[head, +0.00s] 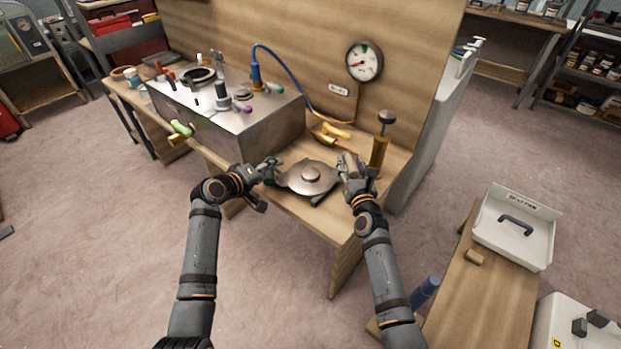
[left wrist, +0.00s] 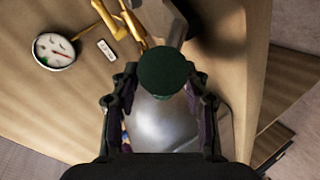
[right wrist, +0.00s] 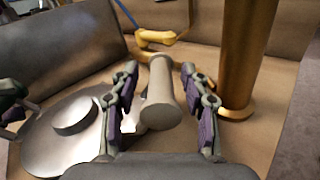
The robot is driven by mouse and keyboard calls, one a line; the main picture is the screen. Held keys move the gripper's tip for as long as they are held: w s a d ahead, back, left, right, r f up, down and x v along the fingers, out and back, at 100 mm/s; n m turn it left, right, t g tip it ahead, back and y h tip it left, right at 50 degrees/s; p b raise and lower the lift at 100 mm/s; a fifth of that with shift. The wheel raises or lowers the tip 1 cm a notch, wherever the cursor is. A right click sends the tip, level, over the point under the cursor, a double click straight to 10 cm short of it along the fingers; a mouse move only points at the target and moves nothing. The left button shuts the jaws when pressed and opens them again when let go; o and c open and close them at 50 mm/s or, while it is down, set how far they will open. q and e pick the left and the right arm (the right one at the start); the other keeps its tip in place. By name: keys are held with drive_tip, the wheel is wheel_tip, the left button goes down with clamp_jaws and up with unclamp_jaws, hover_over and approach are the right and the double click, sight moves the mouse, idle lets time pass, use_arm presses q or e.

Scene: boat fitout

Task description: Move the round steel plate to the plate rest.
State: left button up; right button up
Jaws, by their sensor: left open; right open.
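The round steel plate (head: 300,182) lies low over the wooden bench, with a raised round hub in its middle; it fills the left of the right wrist view (right wrist: 45,145). My left gripper (head: 269,171) is open at the plate's left side, its fingers either side of a dark green knob (left wrist: 168,72), with steel beyond. My right gripper (head: 351,172) is open at the right side, its fingers either side of a pale beige handle (right wrist: 160,95). I cannot tell whether the fingers touch these grips. Something dark shows under the plate's front edge; I cannot clearly identify the plate rest.
A steel box (head: 235,125) with several fittings stands behind left. A brass post (head: 379,150) stands close behind my right gripper, with yellow fittings (head: 335,132) behind the plate. A gauge (head: 364,61) hangs on the back panel. A white tray (head: 545,245) is at right.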

use_arm(q)
drive_tip(key=v, duration=1.2)
use_arm(e)
drive_tip(key=s, duration=1.2)
drive_tip(key=shift+s+d, duration=0.1)
drive_tip(key=shift+d, duration=0.15)
